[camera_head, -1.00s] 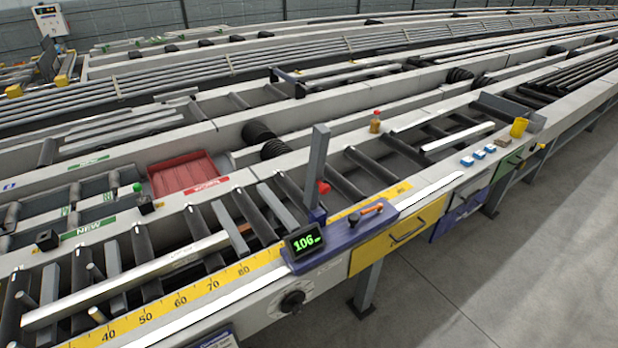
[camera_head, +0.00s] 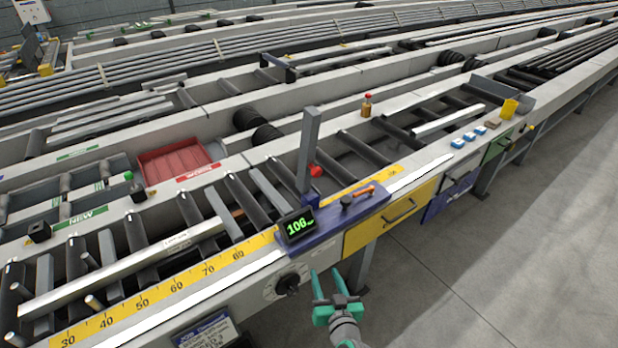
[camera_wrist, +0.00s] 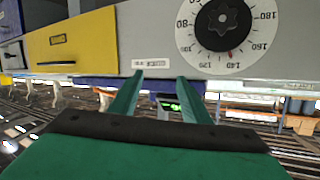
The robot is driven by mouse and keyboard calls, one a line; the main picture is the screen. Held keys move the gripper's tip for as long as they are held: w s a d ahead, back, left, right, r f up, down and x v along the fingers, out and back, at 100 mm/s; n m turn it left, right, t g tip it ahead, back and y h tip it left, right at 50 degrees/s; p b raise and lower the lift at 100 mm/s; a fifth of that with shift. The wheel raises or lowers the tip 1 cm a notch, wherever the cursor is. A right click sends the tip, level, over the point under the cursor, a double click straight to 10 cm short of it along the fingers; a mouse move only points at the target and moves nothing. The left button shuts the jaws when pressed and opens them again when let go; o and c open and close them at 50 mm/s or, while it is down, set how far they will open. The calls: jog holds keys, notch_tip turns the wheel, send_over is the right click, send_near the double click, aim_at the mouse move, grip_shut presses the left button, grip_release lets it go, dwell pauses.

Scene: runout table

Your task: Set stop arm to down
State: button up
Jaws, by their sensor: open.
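The stop arm (camera_head: 308,150) is a grey bar standing upright above the rollers, with a red knob (camera_head: 315,170) near its base. It rises from a blue stop carriage (camera_head: 340,213) on the yellow scale. The carriage bears a display (camera_head: 297,225) reading about 106, a black knob and an orange-handled lever (camera_head: 362,192). My gripper (camera_head: 324,283) is open and empty, in front of the table's front face, below the carriage and right of the black dial (camera_head: 288,284). In the wrist view its green fingers (camera_wrist: 160,82) are apart, with the dial (camera_wrist: 222,22) close by. The stop arm is not seen there.
A yellow drawer (camera_head: 390,218) is right of the carriage, also in the wrist view (camera_wrist: 75,45). A long metal bar (camera_head: 120,268) lies across the rollers at left. A red tray (camera_head: 178,162) sits behind. The floor at right is clear.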

jog(key=w+r+n+y, duration=0.2)
jog(key=w+r+y, duration=0.1)
jog(key=w+r, duration=0.6)
jog(key=n+y, duration=0.4)
jog(key=n, duration=0.1)
send_near(309, 172)
jog(key=r, duration=0.2)
jog(key=shift+s+d+r, duration=0.15)
jog(key=shift+s+r, duration=0.1)
jog(key=shift+r, duration=0.15)
jog(key=x, duration=0.9)
jog(key=shift+w, duration=0.7)
jog(key=shift+a, duration=0.55)
jog(key=shift+d, duration=0.1)
grip_shut()
